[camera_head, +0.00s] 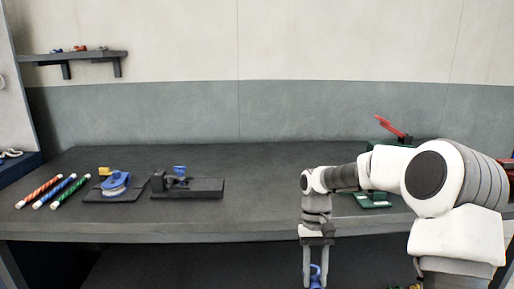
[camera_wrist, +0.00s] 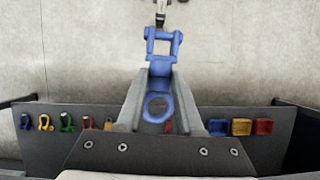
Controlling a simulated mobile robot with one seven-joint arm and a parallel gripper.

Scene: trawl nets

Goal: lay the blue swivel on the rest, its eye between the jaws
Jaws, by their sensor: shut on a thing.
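A blue swivel (camera_head: 315,275) is held low in my gripper (camera_head: 315,283), in front of the bench's front edge and below its top. In the wrist view the swivel (camera_wrist: 158,72) lies between the two grey fingers (camera_wrist: 160,82); its round eye is toward the palm and its square fork sticks out past the tips. A dark fixture (camera_head: 205,188) with upright blocks and a small blue part (camera_head: 180,169) on it stands on the bench, left of my gripper. It may be the rest; its jaws are too small to make out.
Left of the fixture are a blue pulley-like part (camera_head: 116,183) on a dark plate and striped rods (camera_head: 55,190). A green device with a red lever (camera_head: 393,128) stands behind my arm. The bench middle (camera_head: 260,175) is clear. Colored shackles (camera_wrist: 67,123) line a dark panel.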

